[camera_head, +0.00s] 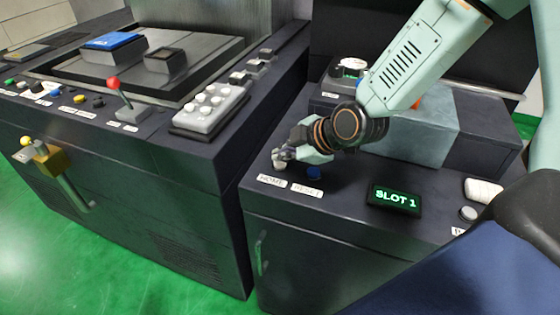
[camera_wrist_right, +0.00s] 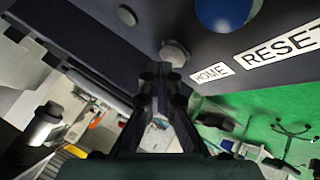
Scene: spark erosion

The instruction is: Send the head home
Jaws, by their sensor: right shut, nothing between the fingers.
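The white HOME button (camera_head: 279,165) sits on top of the right cabinet, behind its HOME label (camera_head: 271,181). In the right wrist view the HOME button (camera_wrist_right: 174,52) is a pale round cap just beyond the fingertips. My right gripper (camera_head: 281,154) is shut and empty, with its tips at the HOME button; I cannot tell whether they touch it. It also shows in the right wrist view (camera_wrist_right: 161,76). The display (camera_head: 395,200) reads SLOT 1 in green. My left gripper is not in view.
A blue button (camera_head: 314,173) with a RESET label (camera_head: 307,192) is close to the right of HOME. A grey button (camera_head: 468,213) and a white cylinder (camera_head: 483,190) are farther right. A grey block (camera_head: 440,135) stands behind. The left machine has a red-knobbed lever (camera_head: 114,86).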

